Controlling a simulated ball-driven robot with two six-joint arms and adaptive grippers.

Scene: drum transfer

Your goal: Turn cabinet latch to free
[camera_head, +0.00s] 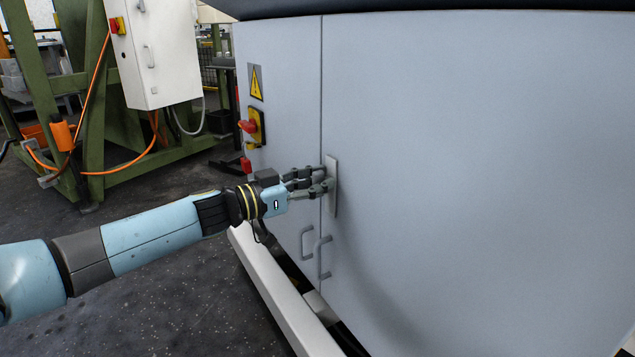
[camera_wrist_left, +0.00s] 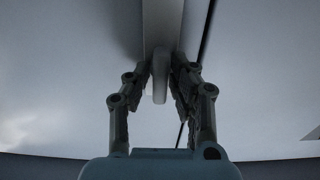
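The cabinet latch is a pale upright plate (camera_head: 332,205) on the grey cabinet door, beside the seam between two doors. In the left wrist view its pale lever (camera_wrist_left: 160,85) stands out between my fingers, roughly upright in that picture. My left gripper (camera_head: 328,178) reaches in from the left with its fingertips at the upper part of the plate. In the left wrist view the gripper (camera_wrist_left: 162,78) has one finger on each side of the lever, very close to it. Whether the fingers press on it is unclear. The head view hides the lever behind the fingers. My right gripper is out of view.
A red and yellow switch (camera_head: 252,127) and a warning sign (camera_head: 255,82) are on the left panel. Grey handles (camera_head: 318,245) sit below the latch. A pale rail (camera_head: 285,295) runs along the cabinet's foot. A green frame (camera_head: 95,110) stands behind left. The floor at lower left is clear.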

